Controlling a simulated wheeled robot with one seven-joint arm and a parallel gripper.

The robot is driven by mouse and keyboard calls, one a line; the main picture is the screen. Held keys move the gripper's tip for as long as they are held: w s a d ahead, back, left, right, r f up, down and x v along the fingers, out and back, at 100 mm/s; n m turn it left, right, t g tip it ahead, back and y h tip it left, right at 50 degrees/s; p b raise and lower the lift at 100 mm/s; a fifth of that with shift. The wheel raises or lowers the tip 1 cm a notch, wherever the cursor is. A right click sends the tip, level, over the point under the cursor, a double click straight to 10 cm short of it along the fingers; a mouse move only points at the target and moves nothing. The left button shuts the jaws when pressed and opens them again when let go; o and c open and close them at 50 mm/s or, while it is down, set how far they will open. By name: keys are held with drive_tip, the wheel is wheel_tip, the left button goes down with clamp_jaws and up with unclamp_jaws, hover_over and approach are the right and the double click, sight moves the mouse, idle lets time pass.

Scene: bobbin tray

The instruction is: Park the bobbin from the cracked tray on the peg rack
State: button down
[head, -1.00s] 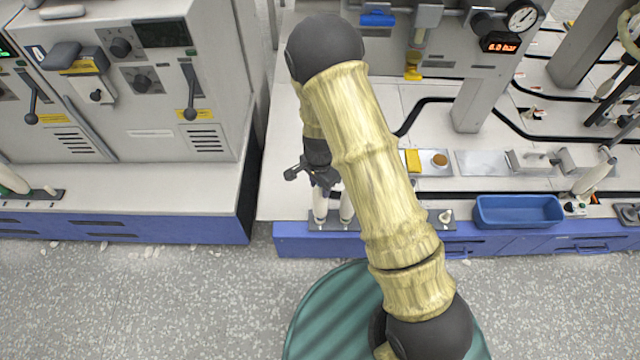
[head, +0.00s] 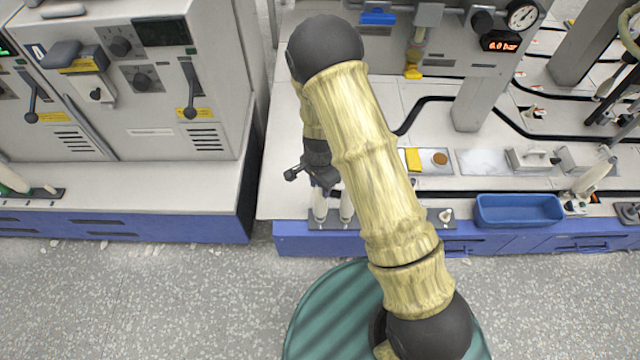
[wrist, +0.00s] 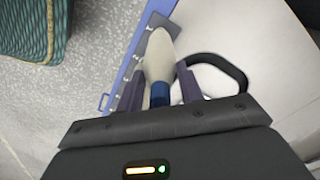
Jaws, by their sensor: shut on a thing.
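My gripper (wrist: 159,88) is shut on a cream bobbin (wrist: 158,57) with a blue lower end, one finger on each side of it. In the head view my gripper (head: 312,174) is partly behind my arm, above the left end of the peg rack (head: 330,226). Pale upright shapes (head: 320,206) show there; I cannot tell which is the held bobbin. The dark rack plate also shows past the bobbin in the wrist view (wrist: 160,22). Contact between bobbin and rack cannot be told. A pale tray with crack-like marks (head: 485,162) lies on the counter, with no bobbin visible on it.
A blue bin (head: 518,211) stands right of the rack at the counter's front edge. A yellow block (head: 413,160) and a brown round piece (head: 440,159) lie behind the rack. Another upright bobbin (head: 595,178) stands far right. A grey machine (head: 150,80) stands left.

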drive_tip(key=c, duration=1.2)
unclamp_jaws()
drive_tip(key=shift+r, duration=0.1)
wheel_tip(320, 180, up, 11)
drive_tip(key=p, duration=1)
drive_tip(key=s+d+r+n+t, duration=0.1)
drive_tip(key=s+d+r+n, duration=0.3)
drive_tip(key=r, duration=0.4)
drive_tip(key=s+d+r+n+t, duration=0.1)
drive_tip(key=s+d+r+n, duration=0.1)
drive_tip(key=s+d+r, duration=0.45)
drive_tip(key=s+d+r+n+t, duration=0.1)
drive_tip(key=s+d+r+n, duration=0.2)
drive_tip(key=r, duration=0.6)
drive_tip(key=shift+n, duration=0.4)
drive_tip(key=r+p, duration=1.2)
drive_tip(key=w+r+p, duration=0.1)
drive_tip(key=r+p, duration=0.6)
drive_tip(key=shift+d, duration=0.1)
